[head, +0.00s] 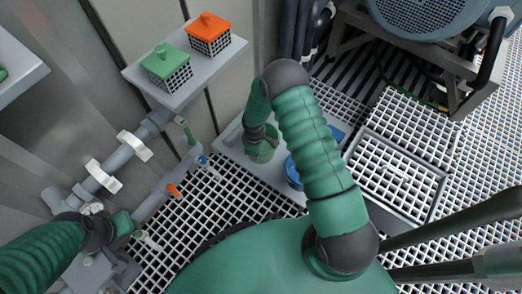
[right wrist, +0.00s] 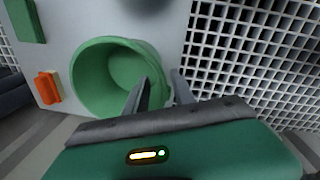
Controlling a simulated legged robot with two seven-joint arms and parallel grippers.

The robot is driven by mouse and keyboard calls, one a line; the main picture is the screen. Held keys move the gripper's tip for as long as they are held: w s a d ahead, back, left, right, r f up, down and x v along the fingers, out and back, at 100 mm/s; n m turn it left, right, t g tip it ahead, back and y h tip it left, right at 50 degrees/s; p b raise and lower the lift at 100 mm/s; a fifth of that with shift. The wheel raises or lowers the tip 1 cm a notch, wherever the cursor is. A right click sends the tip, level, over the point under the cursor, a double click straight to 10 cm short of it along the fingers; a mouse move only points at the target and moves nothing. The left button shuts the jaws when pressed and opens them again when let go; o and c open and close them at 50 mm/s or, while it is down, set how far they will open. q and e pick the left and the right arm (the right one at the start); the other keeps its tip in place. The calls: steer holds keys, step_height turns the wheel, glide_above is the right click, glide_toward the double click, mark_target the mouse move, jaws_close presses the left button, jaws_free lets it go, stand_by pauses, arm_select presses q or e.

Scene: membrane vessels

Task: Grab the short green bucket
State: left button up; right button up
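The short green bucket (head: 264,154) stands on a grey platform in the head view, partly hidden under my right gripper (head: 260,136). In the right wrist view the bucket (right wrist: 92,75) is open and looks empty. My right gripper (right wrist: 160,88) is open there, with one finger over the bucket's inside and the other outside its wall. The rim lies between the fingers; I cannot tell whether they touch it. My left gripper (head: 124,226) is at lower left by grey pipes, far from the bucket; its fingers are too unclear to judge.
A blue bucket (head: 291,174) stands right of the green one, partly behind my right arm. A shelf (head: 176,98) holds a green-lidded basket (head: 167,66) and an orange-lidded basket (head: 208,34). Pipes (head: 118,158) run along the left wall. White grating (head: 215,205) covers the floor.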

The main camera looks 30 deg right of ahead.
steer(key=f+b, duration=0.2)
steer(key=f, duration=0.1)
steer(key=f+b, duration=0.2)
steer(key=shift+w+d, duration=0.1)
steer(key=shift+w, duration=0.25)
steer(key=shift+r, duration=0.15)
jaws_close()
stand_by(0.8)
